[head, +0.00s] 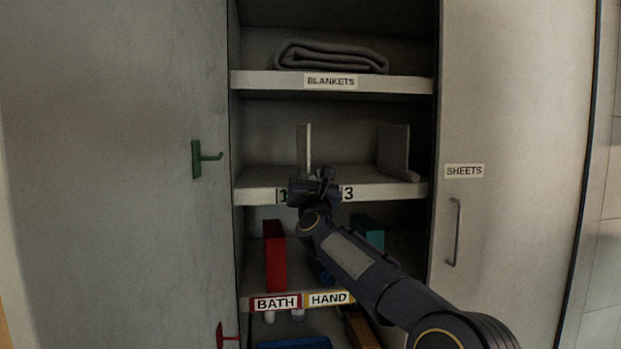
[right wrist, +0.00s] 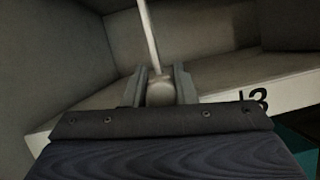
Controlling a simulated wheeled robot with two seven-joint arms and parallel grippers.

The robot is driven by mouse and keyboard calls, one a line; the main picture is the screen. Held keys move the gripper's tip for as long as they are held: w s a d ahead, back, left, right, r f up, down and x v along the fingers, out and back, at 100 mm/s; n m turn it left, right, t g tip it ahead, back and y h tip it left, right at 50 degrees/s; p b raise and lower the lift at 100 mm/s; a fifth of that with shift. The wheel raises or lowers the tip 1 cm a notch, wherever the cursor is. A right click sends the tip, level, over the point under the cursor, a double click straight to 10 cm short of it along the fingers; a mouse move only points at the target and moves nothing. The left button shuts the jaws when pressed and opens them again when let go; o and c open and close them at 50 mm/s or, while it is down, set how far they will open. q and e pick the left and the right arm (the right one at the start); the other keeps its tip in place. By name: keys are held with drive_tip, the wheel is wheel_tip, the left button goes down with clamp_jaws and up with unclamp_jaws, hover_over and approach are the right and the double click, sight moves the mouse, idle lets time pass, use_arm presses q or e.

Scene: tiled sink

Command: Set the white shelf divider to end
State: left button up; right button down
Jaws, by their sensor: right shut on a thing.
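A white shelf divider (head: 304,146) stands upright on the middle shelf (head: 258,180), left of its centre. My right gripper (head: 318,176) reaches in over the shelf's front edge, in front of this divider. In the right wrist view, its two fingers are shut on the rounded front knob (right wrist: 160,91) of the divider, whose thin plate (right wrist: 149,38) rises behind, seen nearly edge-on. A second pale divider (head: 394,148) stands at the right of the same shelf, with a rounded knob at its front. My left gripper is not in view.
Number labels, including a 3 (head: 348,194), mark the shelf edge; my gripper hides part of it. A folded blanket (head: 331,57) lies on the shelf above. A red block (head: 275,255) and a teal one (head: 368,231) stand below. Cabinet doors flank the opening.

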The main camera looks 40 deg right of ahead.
drive_tip(key=w+a, duration=0.4)
drive_tip(key=a, duration=0.3)
drive_tip(key=c, duration=1.2)
unclamp_jaws()
drive_tip(key=shift+a, duration=0.1)
drive_tip(key=shift+b+v, duration=2.55)
drive_tip(key=shift+v, duration=1.4)
drive_tip(key=shift+c, duration=0.2)
